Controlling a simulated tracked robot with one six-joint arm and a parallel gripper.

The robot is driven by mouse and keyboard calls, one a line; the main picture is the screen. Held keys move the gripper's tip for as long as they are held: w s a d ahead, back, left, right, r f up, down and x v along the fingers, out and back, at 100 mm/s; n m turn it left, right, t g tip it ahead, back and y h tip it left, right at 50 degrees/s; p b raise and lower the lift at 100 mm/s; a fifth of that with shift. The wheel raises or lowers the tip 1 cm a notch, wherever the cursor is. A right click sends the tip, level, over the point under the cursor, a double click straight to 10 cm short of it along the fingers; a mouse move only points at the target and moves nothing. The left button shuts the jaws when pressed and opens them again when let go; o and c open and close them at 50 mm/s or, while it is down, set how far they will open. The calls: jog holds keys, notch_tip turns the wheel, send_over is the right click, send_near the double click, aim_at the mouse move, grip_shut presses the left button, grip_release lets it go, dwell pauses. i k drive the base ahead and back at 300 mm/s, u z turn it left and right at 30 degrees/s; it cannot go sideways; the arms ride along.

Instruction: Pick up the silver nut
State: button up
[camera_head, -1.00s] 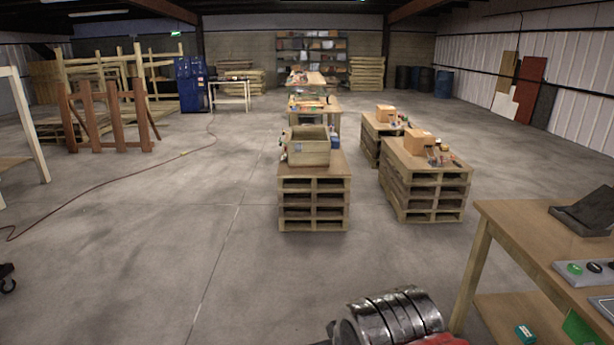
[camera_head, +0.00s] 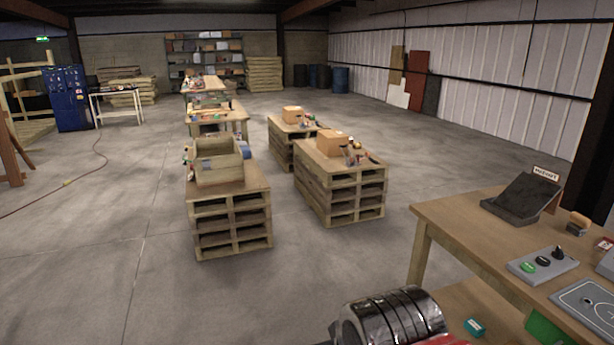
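I cannot make out a silver nut in this view. Small objects lie on the wooden table (camera_head: 455,222) at the right, but none shows clearly as a nut. Other small items sit on the pallet stacks and are too small to tell apart. A dark and silver ribbed part of my own arm shows at the bottom centre-right, left of the table. My gripper's fingers are not in view.
The table holds a dark sloped stand (camera_head: 522,198), a control box (camera_head: 541,264) with a green button and a dark knob, and a grey panel (camera_head: 590,305). Pallet stacks (camera_head: 232,224) (camera_head: 343,190) stand ahead.

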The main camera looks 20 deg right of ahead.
aim_at(585, 302)
jog(key=z, duration=0.35)
jog(key=i, duration=0.5)
jog(key=z, duration=0.75)
jog(key=i, duration=0.45)
jog(key=z, duration=0.3)
